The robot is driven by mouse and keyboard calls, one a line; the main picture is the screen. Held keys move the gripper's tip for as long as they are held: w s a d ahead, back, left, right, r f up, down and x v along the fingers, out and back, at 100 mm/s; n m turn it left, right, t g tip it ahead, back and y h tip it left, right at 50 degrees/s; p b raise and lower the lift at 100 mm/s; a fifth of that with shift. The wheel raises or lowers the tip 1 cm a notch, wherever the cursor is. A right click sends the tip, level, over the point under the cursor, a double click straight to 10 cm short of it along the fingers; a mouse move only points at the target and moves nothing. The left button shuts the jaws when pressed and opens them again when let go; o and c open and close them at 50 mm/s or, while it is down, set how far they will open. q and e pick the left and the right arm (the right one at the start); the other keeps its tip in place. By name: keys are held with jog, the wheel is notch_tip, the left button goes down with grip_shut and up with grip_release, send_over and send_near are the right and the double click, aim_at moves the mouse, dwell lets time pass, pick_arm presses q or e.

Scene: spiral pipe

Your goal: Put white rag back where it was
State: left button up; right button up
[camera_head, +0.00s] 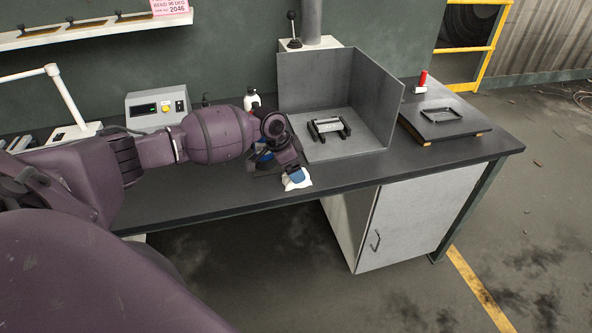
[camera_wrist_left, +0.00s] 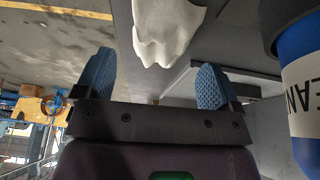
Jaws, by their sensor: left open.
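The white rag (camera_head: 290,186) is at the bench's front edge, directly by my left gripper (camera_head: 284,166). In the left wrist view the rag (camera_wrist_left: 165,28) hangs or lies in folds beyond the gap between the blue-padded fingers. My left gripper (camera_wrist_left: 155,82) is open, its fingers wide apart. I cannot tell whether the rag touches a finger. A blue bottle with a white label (camera_wrist_left: 299,85) stands close beside the gripper in the wrist view. My right gripper is out of view.
The dark bench (camera_head: 230,196) has a grey three-sided enclosure (camera_head: 382,100) with a small black fixture (camera_head: 328,128) inside. A control box (camera_head: 157,107) and a white bottle (camera_head: 252,101) stand behind my arm. A dark plate with a tray (camera_head: 442,115) sits at the right. The bench's right front is clear.

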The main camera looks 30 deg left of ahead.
pick_arm(q)
jog(key=v, duration=0.9)
jog(key=s+d+f+n+t+h, duration=0.2)
jog(key=s+d+f+t, duration=0.3)
jog(key=s+d+f, duration=0.8)
jog(key=s+f+n+t+y, duration=0.1)
jog(key=s+f+n+y, duration=0.1)
jog(key=s, duration=0.4)
jog(key=s+f+n+t+y, duration=0.2)
jog(key=s+f+n+y, duration=0.1)
jog(key=s, duration=0.4)
jog(key=shift+s+f+p, duration=0.2)
jog(key=shift+f+p, duration=0.1)
jog(key=shift+d, duration=0.1)
